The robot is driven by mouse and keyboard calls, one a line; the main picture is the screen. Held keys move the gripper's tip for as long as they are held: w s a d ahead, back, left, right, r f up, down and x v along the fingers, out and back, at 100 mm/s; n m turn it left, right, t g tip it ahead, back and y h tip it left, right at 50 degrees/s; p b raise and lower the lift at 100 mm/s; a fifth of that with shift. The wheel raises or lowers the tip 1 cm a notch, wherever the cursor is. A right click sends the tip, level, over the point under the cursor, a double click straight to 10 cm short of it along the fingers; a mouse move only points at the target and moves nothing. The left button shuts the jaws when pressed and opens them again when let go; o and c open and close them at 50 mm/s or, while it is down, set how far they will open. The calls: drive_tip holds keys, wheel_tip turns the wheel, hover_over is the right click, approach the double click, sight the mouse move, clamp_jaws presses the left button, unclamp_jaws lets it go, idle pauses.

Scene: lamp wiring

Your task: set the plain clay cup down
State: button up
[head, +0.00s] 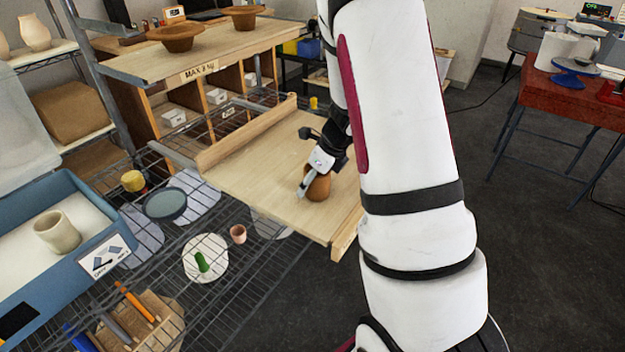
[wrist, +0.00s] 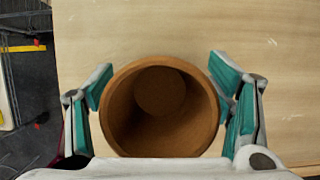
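The plain clay cup (head: 319,186) is brown and upright on or just above the pale wooden board (head: 275,205), near its right side. I cannot make out a gap under it. In the wrist view I look down into the open mouth of the cup (wrist: 160,125). My gripper (head: 311,180) is at the cup from above. The cup's far side and base are partly hidden.
A wooden ledge (head: 250,132) edges the board at the back left. A shelf unit with bowls (head: 176,37) stands behind. Left are a blue tray (head: 110,225) holding a cream cup (head: 57,231), and a wire rack with a small pink pot (head: 238,234). The board's left part is clear.

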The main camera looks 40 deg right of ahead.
sight(326, 193)
drive_tip(key=shift+r, duration=0.1)
drive_tip(key=p+v, duration=0.2)
drive_tip(key=v, duration=0.9)
drive_tip(key=shift+r, duration=0.4)
drive_tip(key=shift+s+a+r, duration=0.1)
drive_tip(key=shift+a+r, duration=0.1)
drive_tip(key=shift+r, duration=0.05)
drive_tip(key=s+a+r+n+y, duration=0.1)
drive_tip(key=s+a+r+n, duration=0.3)
drive_tip(key=a+r+n, duration=0.3)
drive_tip(key=s+a+r+n, duration=0.4)
drive_tip(key=a+r+n, duration=0.1)
drive_tip(key=a+n, duration=0.35)
drive_tip(key=s+a+r+n+h, duration=0.1)
drive_tip(key=s+a+r+n, duration=0.1)
drive_tip(key=s+n, duration=0.4)
drive_tip(key=s+a+r+n+h, duration=0.1)
drive_tip(key=s+a+r+n, duration=0.1)
drive_tip(key=s+n, duration=0.4)
drive_tip(key=n, duration=0.4)
drive_tip(key=shift+s+a+r+t+h, duration=0.15)
drive_tip(key=shift+s+a+t+h, duration=0.15)
drive_tip(key=shift+a+t, duration=0.1)
